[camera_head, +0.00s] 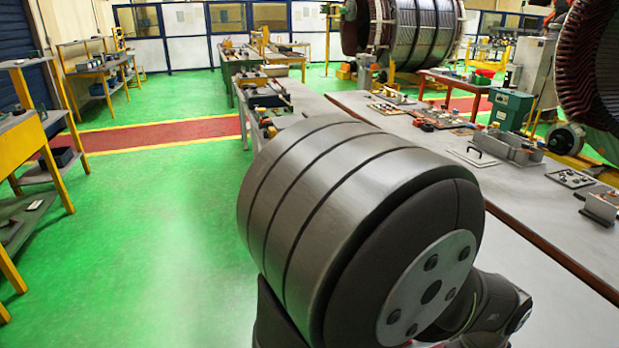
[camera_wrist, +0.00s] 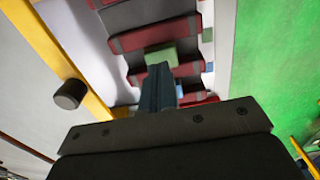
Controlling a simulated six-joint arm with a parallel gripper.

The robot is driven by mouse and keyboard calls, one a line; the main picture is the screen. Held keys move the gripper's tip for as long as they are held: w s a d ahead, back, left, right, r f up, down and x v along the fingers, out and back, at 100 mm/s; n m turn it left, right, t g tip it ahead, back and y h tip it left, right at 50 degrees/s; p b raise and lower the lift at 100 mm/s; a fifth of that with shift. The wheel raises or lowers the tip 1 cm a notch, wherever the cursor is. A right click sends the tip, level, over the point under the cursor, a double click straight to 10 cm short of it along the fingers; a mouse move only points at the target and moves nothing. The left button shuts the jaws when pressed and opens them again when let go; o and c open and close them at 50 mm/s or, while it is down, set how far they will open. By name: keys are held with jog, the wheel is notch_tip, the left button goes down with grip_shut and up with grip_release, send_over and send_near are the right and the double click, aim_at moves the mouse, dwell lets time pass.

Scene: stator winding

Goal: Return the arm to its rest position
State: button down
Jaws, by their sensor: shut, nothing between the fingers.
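My arm fills the lower middle of the head view, with a large grey ribbed cylindrical link (camera_head: 330,200) and a dark joint behind it at the lower right. My gripper does not show in that view. In the wrist view my gripper (camera_wrist: 160,85) points up the picture from a dark mounting block. Its narrow fingers are together with nothing held between them. Beyond them is a structure with dark red and grey bars (camera_wrist: 150,35) and a small green block (camera_wrist: 161,57). I cannot tell whether the fingertips touch it.
A long grey workbench (camera_head: 540,200) with tools and small parts runs along the right. Large stators (camera_head: 415,30) stand behind it. Yellow-framed shelves (camera_head: 30,130) are at the left. Green floor (camera_head: 140,220) is clear between.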

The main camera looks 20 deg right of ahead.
jog(key=shift+f, duration=0.95)
notch_tip(320, 180, up, 18)
jog(key=f, duration=0.1)
notch_tip(320, 180, down, 10)
notch_tip(320, 180, up, 10)
jog(key=w+a, duration=0.1)
jog(key=shift+w+a+r, duration=0.15)
jog(key=shift+w+a, duration=0.15)
jog(key=shift+a, duration=0.05)
